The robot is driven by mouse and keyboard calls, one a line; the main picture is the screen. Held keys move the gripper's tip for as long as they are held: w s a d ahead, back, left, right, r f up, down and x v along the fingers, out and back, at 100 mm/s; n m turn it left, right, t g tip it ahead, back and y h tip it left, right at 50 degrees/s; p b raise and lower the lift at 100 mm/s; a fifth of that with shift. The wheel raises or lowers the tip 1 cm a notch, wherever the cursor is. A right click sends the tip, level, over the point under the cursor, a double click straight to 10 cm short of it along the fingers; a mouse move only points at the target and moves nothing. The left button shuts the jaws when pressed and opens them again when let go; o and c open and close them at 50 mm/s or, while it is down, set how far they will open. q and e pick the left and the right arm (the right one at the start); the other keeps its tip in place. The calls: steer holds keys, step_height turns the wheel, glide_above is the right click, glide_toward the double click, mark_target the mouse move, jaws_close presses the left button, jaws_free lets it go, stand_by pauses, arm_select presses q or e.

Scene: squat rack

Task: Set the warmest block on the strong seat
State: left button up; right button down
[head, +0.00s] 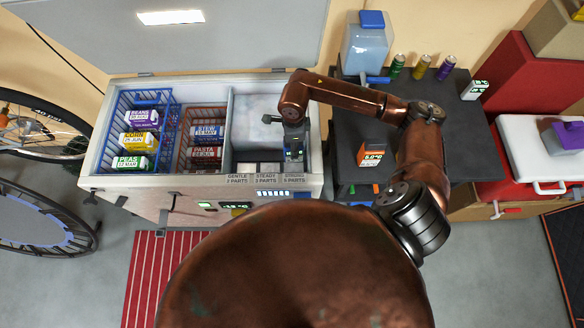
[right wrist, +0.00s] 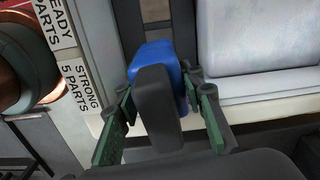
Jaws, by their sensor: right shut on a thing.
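My right gripper (head: 293,152) reaches down at the front right of the open chest freezer. In the right wrist view its green fingers (right wrist: 160,118) stand on either side of a blue block (right wrist: 150,54) with a dark grey front; it is shut on this block. The strong label (right wrist: 78,88) is just left of the block there; in the head view it (head: 294,177) lies below the gripper on the freezer's front rim. Whether the block touches the seat cannot be told. My left gripper is not in view.
The freezer (head: 110,180) holds a blue basket (head: 117,105) and a brown basket (head: 183,160) with labelled packs.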

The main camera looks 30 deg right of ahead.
steer(key=shift+d+f+m, duration=0.15)
steer(key=shift+f+m, duration=0.45)
steer(key=shift+f, duration=0.25)
step_height(320, 180, down, 5)
steer(key=shift+r+b, duration=0.2)
steer(key=shift+b, duration=0.15)
step_height(320, 180, down, 4)
steer(key=shift+f+b, duration=0.15)
steer(key=shift+b, duration=0.15)
steer(key=shift+f, duration=0.3)
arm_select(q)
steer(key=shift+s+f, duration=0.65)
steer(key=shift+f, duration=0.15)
arm_select(e)
steer(key=shift+f, duration=0.15)
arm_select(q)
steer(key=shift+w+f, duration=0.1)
arm_select(e)
steer(key=c, duration=1.3)
jaws_free()
